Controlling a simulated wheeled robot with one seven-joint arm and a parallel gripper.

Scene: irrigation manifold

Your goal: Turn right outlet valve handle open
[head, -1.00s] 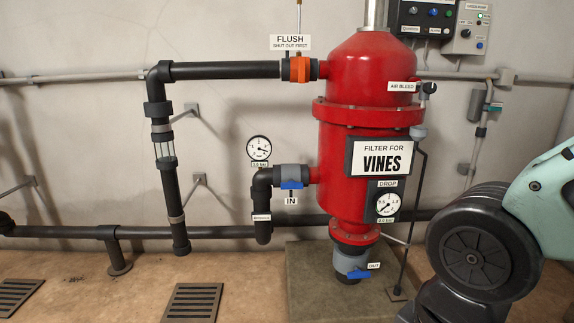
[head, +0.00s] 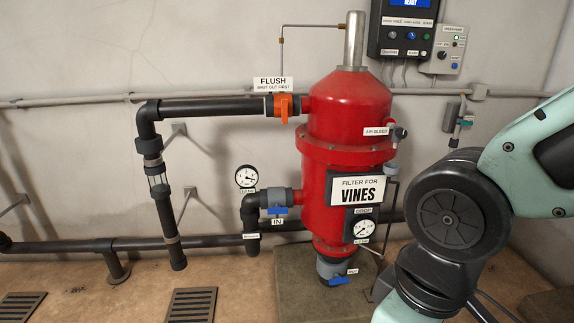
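The red filter vessel (head: 346,110) stands upright against the wall. At its bottom is a grey outlet valve (head: 330,268) with a small "OUT" tag (head: 352,271). Its blue handle (head: 339,281) points to the right, roughly crosswise to the vertical outlet. No second outlet valve shows. My gripper is out of view; only upper links of my arm show at the right, their lower part cut off by the frame's bottom edge.
The "IN" valve has a blue handle (head: 277,211); the flush valve has an orange handle (head: 283,106). Gauges (head: 246,177) and the "VINES" sign (head: 357,190) are near. A concrete plinth (head: 300,295) lies below. Floor grates (head: 191,305) lie at the left.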

